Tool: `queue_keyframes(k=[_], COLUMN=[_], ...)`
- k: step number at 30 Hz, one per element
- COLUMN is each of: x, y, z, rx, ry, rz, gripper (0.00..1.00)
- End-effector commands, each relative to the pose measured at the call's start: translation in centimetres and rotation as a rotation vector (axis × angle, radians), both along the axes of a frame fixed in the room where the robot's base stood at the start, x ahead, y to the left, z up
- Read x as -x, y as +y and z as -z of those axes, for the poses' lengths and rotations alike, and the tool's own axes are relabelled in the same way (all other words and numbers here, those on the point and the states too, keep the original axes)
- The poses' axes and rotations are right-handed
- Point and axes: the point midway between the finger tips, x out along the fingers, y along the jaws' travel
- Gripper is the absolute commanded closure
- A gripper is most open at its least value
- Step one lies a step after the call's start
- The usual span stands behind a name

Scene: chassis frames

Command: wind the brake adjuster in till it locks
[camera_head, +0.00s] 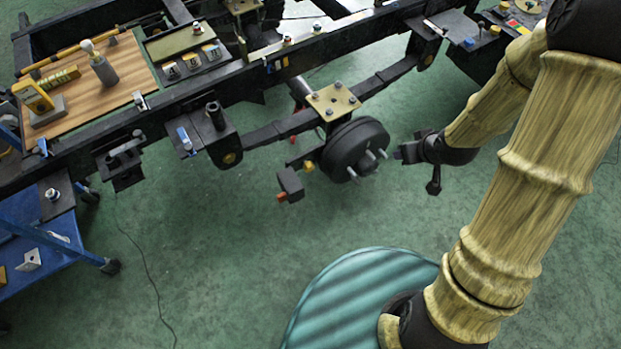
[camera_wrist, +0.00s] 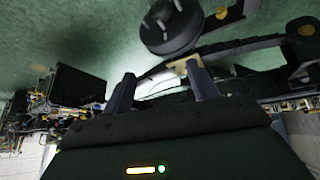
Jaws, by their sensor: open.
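A dark round brake drum (camera_head: 357,145) with bright studs hangs below the chassis axle; it also shows at the top of the wrist view (camera_wrist: 185,35). A small yellow part (camera_head: 309,167) and a dark block with a red-orange end (camera_head: 290,185) sit left of the drum. I cannot tell for certain which part is the brake adjuster. My gripper (camera_head: 400,153) is just right of the drum, pointing left towards its studs. In the wrist view my gripper (camera_wrist: 161,70) has its two fingers apart, with nothing clearly held between them. Any contact with the drum cannot be told.
A brass plate with bolts (camera_head: 326,98) sits above the drum. The black chassis rail (camera_head: 262,75) crosses behind. A wooden board (camera_head: 120,68) with tools lies at upper left, and a blue cart (camera_head: 40,225) stands at lower left. Green floor (camera_head: 230,235) is clear in front.

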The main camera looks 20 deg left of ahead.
Motion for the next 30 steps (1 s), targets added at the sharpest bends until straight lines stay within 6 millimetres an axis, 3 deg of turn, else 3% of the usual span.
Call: queue_keyframes(k=[1,12,21,30], x=[-0.3,-1.5,0.0,2.1], y=[0.8,7.8,12.9,15.5], z=[4.1,19.3,29.3,36.6], rx=[-0.022,-0.259,-0.530,-0.809], ry=[-0.015,-0.197,-0.365,-0.547], rz=[-0.037,-0.267,-0.334,-0.269], gripper=[0.41,0.41,0.41,0.41])
